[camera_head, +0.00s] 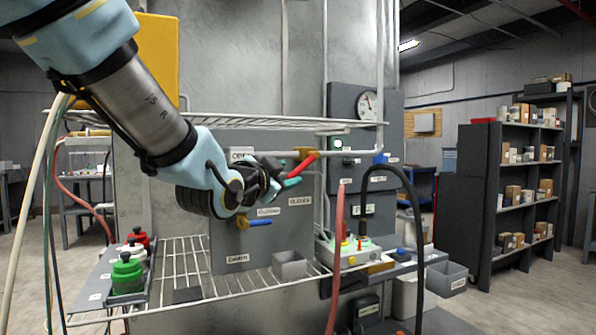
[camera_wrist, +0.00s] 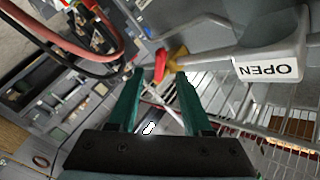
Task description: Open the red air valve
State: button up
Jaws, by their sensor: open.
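The red air valve has a red lever (camera_head: 303,165) on a yellow body (camera_head: 305,152), on a grey pipe in front of the grey panel. In the head view the lever slants down to the left from the body. In the wrist view the red lever (camera_wrist: 160,64) and yellow body (camera_wrist: 177,56) lie just beyond my fingertips, the lever within the gap. My gripper (camera_head: 287,176) is open, its green fingers by the lever's lower end; they also show in the wrist view (camera_wrist: 160,76). I cannot tell whether they touch it. An OPEN label (camera_wrist: 268,70) appears upside down.
A CLOSED label (camera_head: 299,201) is below the lever. A blue-handled valve (camera_head: 257,222) sits lower on the panel. A wire shelf (camera_head: 250,122) is above and a wire rack (camera_head: 185,262) below. Hoses (camera_head: 337,235) hang to the right, near a gauge (camera_head: 367,104).

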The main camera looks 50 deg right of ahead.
aim_at(296, 172)
jog(key=p+x, duration=0.1)
jog(key=x, duration=0.5)
jog(key=shift+w+d, duration=0.15)
jog(key=shift+d, duration=0.1)
jog(key=shift+c, duration=0.4)
grip_shut()
dwell(0.8)
